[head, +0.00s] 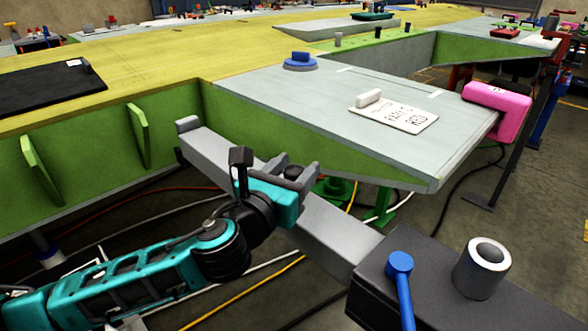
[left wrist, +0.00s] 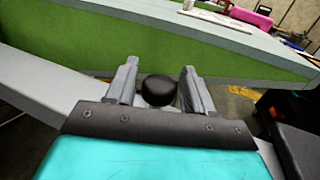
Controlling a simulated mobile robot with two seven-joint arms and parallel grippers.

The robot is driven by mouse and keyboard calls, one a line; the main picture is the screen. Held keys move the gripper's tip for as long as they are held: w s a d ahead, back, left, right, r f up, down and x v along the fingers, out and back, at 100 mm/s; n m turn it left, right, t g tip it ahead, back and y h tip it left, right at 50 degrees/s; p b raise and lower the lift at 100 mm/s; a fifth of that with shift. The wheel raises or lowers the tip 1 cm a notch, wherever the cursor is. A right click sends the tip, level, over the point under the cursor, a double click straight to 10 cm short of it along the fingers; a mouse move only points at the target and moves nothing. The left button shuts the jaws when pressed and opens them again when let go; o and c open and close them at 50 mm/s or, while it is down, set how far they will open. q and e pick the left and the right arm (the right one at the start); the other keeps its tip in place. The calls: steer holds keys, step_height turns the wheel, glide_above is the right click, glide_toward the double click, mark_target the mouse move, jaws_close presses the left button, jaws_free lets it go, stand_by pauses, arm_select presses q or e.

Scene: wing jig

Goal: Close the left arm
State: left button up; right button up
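A long grey bar (head: 335,235), apparently the jig arm, runs beside the green-edged wing panel. Its far end has an upturned tip near the panel's inner corner; its near end meets a dark block (head: 440,270). A black round knob (head: 293,172) stands on the bar and also shows in the left wrist view (left wrist: 159,89). My left gripper (head: 297,166) is over the bar, with its fingers on either side of the knob. In the left wrist view gaps show between the knob and both fingers, so the gripper is open. My right gripper is out of view.
The dark block carries a blue lever (head: 399,264) and a grey cylinder (head: 482,268). Cables lie on the floor below.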

arm_select(q)
jaws_close()
stand_by(0.3)
steer(key=shift+w+a, duration=0.2)
steer(key=shift+a, duration=0.05)
steer(key=w+a+p, duration=0.2)
steer(key=w+a, duration=0.1)
steer(key=shift+w+a, duration=0.4)
steer(key=shift+a, duration=0.1)
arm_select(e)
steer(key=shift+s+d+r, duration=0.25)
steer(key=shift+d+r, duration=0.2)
arm_select(q)
steer(key=shift+w, duration=0.1)
steer(key=shift+o, duration=1.1)
jaws_free()
steer(key=shift+a, duration=0.1)
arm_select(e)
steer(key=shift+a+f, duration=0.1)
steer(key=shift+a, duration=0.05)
